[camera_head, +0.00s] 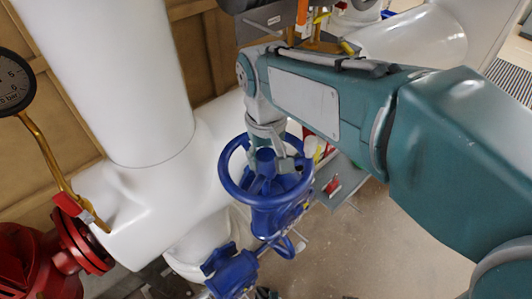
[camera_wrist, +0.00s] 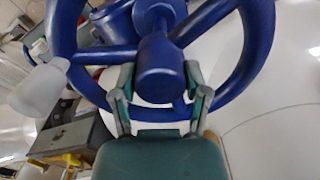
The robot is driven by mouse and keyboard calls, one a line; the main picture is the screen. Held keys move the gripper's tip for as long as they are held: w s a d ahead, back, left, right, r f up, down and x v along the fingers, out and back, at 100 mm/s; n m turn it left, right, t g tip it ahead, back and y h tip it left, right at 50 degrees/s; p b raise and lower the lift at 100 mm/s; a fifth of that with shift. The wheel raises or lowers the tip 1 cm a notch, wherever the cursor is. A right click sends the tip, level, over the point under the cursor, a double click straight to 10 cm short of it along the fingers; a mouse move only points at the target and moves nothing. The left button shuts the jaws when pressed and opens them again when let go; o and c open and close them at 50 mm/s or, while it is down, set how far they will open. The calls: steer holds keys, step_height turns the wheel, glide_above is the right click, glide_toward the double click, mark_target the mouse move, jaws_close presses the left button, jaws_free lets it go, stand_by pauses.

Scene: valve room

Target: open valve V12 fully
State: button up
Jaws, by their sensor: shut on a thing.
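A blue handwheel (camera_head: 226,172) with spokes and a central hub sits on a blue valve body (camera_head: 273,222) in the head view. No V12 label on it is readable. My gripper (camera_wrist: 160,82) is at the near side of the wheel, one finger on each side of the hub's lower end, shut on the wheel. In the head view my arm comes from the right and partly hides my gripper (camera_head: 284,160) and the wheel's far side.
Thick white pipes (camera_head: 125,80) stand left of and behind the wheel. A pressure gauge (camera_head: 14,82) on a brass tube and a red flanged fitting (camera_head: 70,245) are at the left. A second blue valve part (camera_head: 231,272) is below. Bare floor (camera_head: 375,245) shows at lower right.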

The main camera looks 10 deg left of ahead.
steer(key=n, duration=0.5)
steer(key=shift+n, duration=0.3)
steer(key=n, duration=1)
steer(key=shift+n, duration=0.4)
steer(key=n, duration=0.5)
steer(key=o, duration=1.3)
